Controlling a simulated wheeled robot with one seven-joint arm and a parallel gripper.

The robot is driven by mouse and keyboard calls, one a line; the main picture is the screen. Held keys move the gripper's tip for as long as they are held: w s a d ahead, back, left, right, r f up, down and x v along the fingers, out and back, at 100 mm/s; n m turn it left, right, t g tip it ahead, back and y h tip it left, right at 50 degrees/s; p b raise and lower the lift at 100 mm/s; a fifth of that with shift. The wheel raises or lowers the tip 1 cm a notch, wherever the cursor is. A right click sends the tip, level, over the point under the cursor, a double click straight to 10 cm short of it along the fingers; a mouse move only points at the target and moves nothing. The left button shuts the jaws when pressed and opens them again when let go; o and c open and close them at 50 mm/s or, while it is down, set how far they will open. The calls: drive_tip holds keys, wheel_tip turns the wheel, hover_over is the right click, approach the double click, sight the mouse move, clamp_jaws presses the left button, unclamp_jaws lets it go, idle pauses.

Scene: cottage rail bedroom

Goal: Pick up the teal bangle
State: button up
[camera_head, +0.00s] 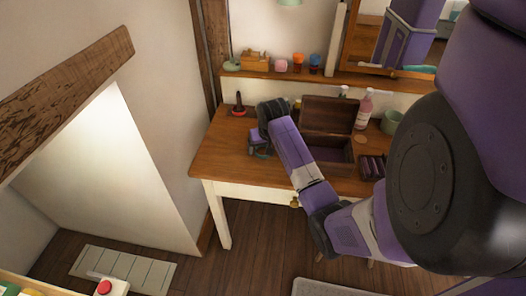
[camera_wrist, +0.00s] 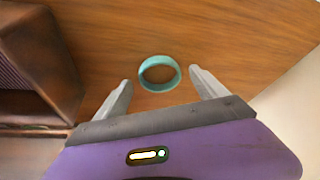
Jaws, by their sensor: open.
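The teal bangle (camera_wrist: 160,86) is a plain ring on the brown wooden table, in the wrist view just beyond and between my fingertips. In the head view, only a bit of teal (camera_head: 262,154) shows beneath my gripper (camera_head: 259,146); the rest is hidden by it. My gripper (camera_wrist: 160,80) is open, with one grey finger on each side of the bangle. Nothing is held. I cannot tell how high the fingertips are above the table (camera_wrist: 225,40).
A dark wooden box (camera_head: 329,112) with a raised lid stands close to the right of my gripper in the head view. A pink bottle (camera_head: 363,110), a green cup (camera_head: 391,122) and a dark ring holder (camera_head: 239,105) are also on the table. A shelf (camera_head: 330,80) runs behind.

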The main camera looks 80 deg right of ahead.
drive_tip(key=shift+w+d+f, duration=0.1)
drive_tip(key=shift+f, duration=0.25)
drive_tip(key=c, duration=1.4)
drive_tip(key=shift+r, duration=0.1)
